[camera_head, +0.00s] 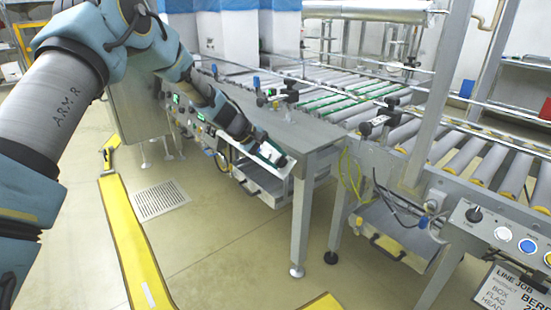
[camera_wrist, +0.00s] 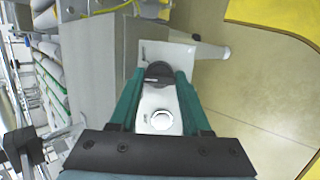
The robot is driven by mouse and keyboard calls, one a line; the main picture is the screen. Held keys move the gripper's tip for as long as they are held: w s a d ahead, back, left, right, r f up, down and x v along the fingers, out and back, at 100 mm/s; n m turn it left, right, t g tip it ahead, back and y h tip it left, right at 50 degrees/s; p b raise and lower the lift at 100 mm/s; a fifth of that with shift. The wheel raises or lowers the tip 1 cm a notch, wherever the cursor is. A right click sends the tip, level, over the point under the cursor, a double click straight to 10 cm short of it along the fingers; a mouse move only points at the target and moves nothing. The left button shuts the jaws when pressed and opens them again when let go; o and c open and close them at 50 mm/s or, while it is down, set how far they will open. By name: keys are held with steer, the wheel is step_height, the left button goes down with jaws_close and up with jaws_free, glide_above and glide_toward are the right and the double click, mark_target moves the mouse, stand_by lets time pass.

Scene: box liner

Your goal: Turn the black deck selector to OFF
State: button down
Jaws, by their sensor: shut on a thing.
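In the wrist view, a round black selector knob (camera_wrist: 157,72) sits on a pale panel (camera_wrist: 158,98), between the green fingertips of my gripper (camera_wrist: 159,75). My gripper is shut on this knob, one finger on each side. Its pointer and the small lettering around it are too small to read. A round white button (camera_wrist: 161,120) is on the same panel, between the fingers and nearer the palm. In the head view, my gripper (camera_head: 268,150) is at a tilted panel on the front edge of the grey bench; the knob there is hidden behind it.
Another control box (camera_head: 500,235) at the right carries a separate black knob (camera_head: 473,214), a white button and a blue button. Roller conveyors (camera_head: 400,130) run behind the grey bench (camera_head: 285,125). A yellow floor strip (camera_head: 130,240) crosses the open floor at the left.

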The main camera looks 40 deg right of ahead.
steer(key=c, duration=0.6)
jaws_free()
steer(key=shift+c, duration=0.2)
steer(key=v, duration=1.1)
